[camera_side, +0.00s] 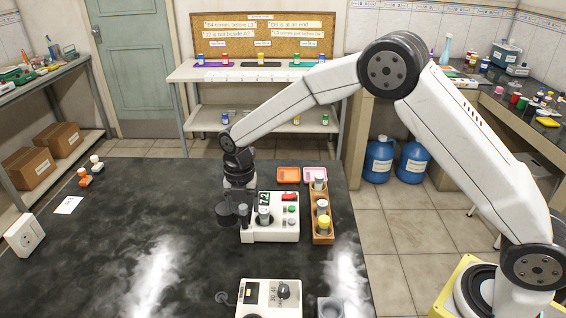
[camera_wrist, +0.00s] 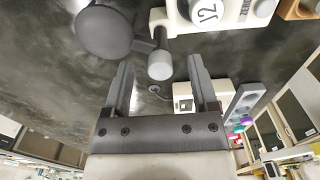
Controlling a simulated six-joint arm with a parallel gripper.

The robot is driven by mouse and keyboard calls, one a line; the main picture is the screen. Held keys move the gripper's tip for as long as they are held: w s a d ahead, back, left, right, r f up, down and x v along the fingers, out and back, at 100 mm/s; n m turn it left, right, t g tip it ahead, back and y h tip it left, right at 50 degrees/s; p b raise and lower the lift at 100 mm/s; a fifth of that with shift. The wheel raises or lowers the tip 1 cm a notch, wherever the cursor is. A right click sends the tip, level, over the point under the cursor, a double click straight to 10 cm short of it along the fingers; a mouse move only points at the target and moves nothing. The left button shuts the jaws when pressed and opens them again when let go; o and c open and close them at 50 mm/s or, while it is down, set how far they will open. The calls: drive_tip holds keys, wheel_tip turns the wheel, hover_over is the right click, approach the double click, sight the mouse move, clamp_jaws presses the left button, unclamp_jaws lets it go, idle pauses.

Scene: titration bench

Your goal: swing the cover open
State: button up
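A white meter (camera_side: 285,228) with a "7.2" display stands mid-table. Its dark round cover (camera_side: 227,217) hangs off its left side, and shows as a grey disc on a short arm in the wrist view (camera_wrist: 103,32). A grey knob (camera_wrist: 160,64) with a paler top is at the end of that arm. A vial (camera_side: 264,215), its white top marked "J2" in the wrist view (camera_wrist: 206,10), sits uncovered in the meter. My gripper (camera_wrist: 159,64) is open, pointing down, with the knob in line between its fingertips. I cannot tell whether they touch it.
A wooden rack (camera_side: 323,235) with several vials stands close right of the meter. Orange (camera_side: 289,175) and pink (camera_side: 315,173) trays lie behind. The table's left side is mostly clear.

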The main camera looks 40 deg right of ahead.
drive_tip(key=shift+o, duration=1.1)
drive_tip(key=shift+r, duration=0.1)
drive_tip(key=shift+r, duration=3.45)
drive_tip(key=shift+s, duration=0.1)
drive_tip(key=s+d+f+m+t, duration=0.1)
drive_tip(key=s+d+m, duration=0.5)
drive_tip(key=s+m, duration=0.5)
drive_tip(key=s+d+f+m+t, duration=0.1)
drive_tip(key=s+d+m, duration=0.5)
drive_tip(key=s+m, duration=0.6)
drive_tip(key=m, duration=0.4)
drive_tip(key=shift+f+t, duration=0.25)
drive_tip(key=shift+t, duration=0.05)
